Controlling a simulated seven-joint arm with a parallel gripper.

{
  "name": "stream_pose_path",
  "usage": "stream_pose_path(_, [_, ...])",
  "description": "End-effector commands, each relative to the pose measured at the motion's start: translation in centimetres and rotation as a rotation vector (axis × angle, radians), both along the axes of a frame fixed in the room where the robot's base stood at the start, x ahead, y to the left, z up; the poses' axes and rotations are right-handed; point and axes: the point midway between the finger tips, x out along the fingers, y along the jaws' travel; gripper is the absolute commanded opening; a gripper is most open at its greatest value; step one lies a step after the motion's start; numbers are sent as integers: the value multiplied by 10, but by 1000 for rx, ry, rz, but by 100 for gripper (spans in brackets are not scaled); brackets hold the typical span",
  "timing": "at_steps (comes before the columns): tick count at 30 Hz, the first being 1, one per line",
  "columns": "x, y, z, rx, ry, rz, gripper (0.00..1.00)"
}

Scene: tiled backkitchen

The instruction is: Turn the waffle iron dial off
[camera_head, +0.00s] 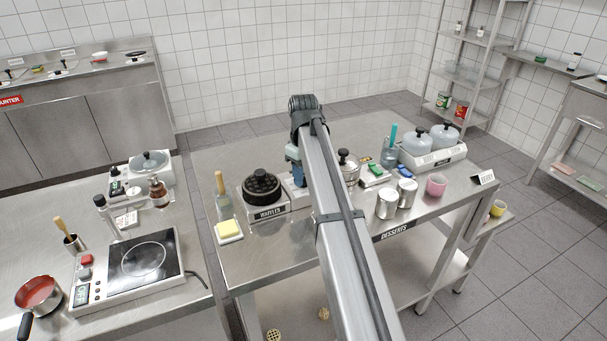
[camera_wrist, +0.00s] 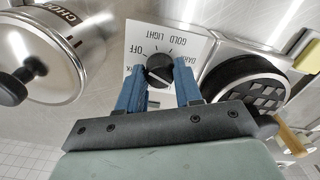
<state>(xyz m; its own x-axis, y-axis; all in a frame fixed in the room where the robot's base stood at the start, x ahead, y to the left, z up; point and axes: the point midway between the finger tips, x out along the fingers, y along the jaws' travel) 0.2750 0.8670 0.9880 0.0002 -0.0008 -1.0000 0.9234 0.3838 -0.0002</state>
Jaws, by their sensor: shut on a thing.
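The waffle iron (camera_head: 262,185) is round and black and stands on a base with a WAFFLES label. It also shows in the wrist view (camera_wrist: 247,85), to the right of the dial. The black dial (camera_wrist: 160,68) sits on a white panel (camera_wrist: 140,35) marked OFF, LIGHT, GOLD and DARK. My gripper (camera_wrist: 158,82) has its two blue fingers shut on the dial, one on each side. I cannot tell for certain which mark the dial points at. In the head view my arm hides the dial and most of the gripper.
A lidded steel pot (camera_wrist: 50,50) stands left of the panel in the wrist view. In the head view, two steel canisters (camera_head: 386,204), a pink mug (camera_head: 436,185) and a butter dish (camera_head: 229,230) share the desserts table (camera_head: 290,250). The table's front left is clear.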

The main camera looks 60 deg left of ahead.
Motion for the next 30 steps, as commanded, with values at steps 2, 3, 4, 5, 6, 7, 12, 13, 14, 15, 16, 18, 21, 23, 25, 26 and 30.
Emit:
stream_pose_path(2, [0, 2, 1, 4, 0, 9, 4])
stream_pose_path(3, [0, 2, 1, 4, 0, 12, 4])
stream_pose_path(4, [0, 2, 1, 4, 0, 14, 4])
stream_pose_path(5, [0, 2, 1, 4, 0, 15, 4])
stream_pose_path(6, [0, 2, 1, 4, 0, 16, 4])
stream_pose_path(7, [0, 2, 1, 4, 0, 16, 4])
stream_pose_path(12, [0, 2, 1, 4, 0, 16, 4])
stream_pose_path(13, [0, 2, 1, 4, 0, 16, 4])
stream_pose_path(14, [0, 2, 1, 4, 0, 16, 4])
stream_pose_path(15, [0, 2, 1, 4, 0, 16, 36])
stream_pose_path(16, [0, 2, 1, 4, 0, 16, 38])
stream_pose_path(18, [0, 2, 1, 4, -1, 15, 45])
stream_pose_path(21, [0, 1, 1, 3, 0, 15, 55])
stream_pose_path(23, [0, 1, 1, 2, 0, 15, 60])
stream_pose_path(25, [0, 1, 0, 2, 0, 14, 60])
stream_pose_path(26, [0, 1, 0, 2, 0, 14, 60])
stream_pose_path(30, [0, 1, 1, 1, -1, 14, 60])
